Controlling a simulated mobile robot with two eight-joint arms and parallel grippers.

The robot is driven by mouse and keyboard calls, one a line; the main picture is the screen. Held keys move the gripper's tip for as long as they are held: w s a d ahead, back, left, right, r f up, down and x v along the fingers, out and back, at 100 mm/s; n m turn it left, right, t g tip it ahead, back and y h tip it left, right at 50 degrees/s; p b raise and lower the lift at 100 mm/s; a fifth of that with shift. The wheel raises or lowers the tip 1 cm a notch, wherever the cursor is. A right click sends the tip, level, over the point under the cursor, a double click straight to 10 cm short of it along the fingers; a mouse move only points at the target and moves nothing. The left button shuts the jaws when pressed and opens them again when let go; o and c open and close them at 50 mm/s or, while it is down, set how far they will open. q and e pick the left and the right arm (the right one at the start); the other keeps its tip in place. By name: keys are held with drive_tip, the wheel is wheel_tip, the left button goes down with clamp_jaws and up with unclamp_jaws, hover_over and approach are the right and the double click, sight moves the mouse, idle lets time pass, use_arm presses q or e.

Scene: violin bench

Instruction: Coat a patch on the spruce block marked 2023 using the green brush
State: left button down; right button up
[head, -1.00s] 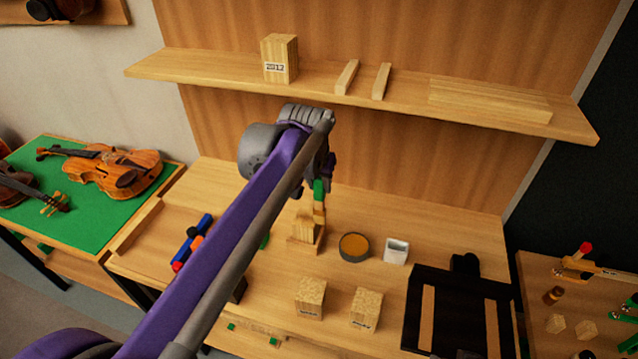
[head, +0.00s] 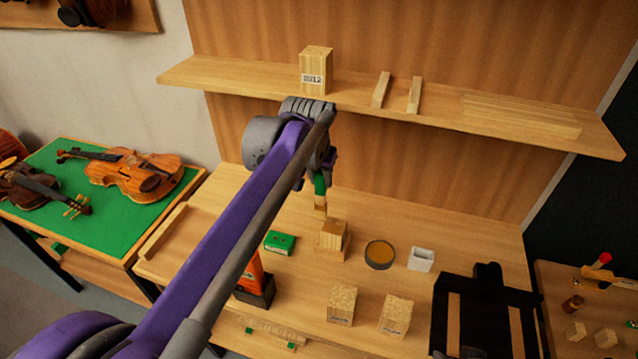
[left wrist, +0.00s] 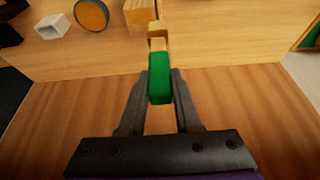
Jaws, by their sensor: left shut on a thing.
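My left gripper (head: 320,176) is shut on the green handle of the brush (head: 319,186). In the left wrist view the green handle (left wrist: 160,80) sits between the fingers, with the block (left wrist: 138,14) beyond. Two more blocks stand in front, a left one (head: 341,303) and a right one (head: 396,316). Their labels are unreadable, and no mark shows on the block by the brush. My right gripper is not in view.
A round tin of amber liquid (head: 379,255) and a white cup (head: 421,259) stand right of the brush. A block labelled 2012 (head: 316,72) stands on the shelf (head: 430,114) above. A green box (head: 280,242) lies left. A black frame (head: 480,310) fills the front right.

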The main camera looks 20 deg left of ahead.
use_arm(q)
drive_tip(key=shift+w+d+r, duration=0.1)
drive_tip(key=shift+d+r, duration=0.05)
drive_tip(key=shift+r, duration=0.5)
drive_tip(key=shift+a+r+p, duration=0.25)
drive_tip(key=shift+r+p, duration=0.5)
drive_tip(key=shift+r, duration=0.4)
drive_tip(key=shift+d+r+p, duration=0.15)
drive_tip(key=shift+r+p, duration=0.25)
drive_tip(key=shift+r, duration=0.35)
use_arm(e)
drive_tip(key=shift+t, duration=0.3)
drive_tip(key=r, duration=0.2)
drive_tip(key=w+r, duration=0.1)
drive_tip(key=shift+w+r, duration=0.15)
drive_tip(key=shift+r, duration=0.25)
use_arm(q)
drive_tip(key=shift+f, duration=0.1)
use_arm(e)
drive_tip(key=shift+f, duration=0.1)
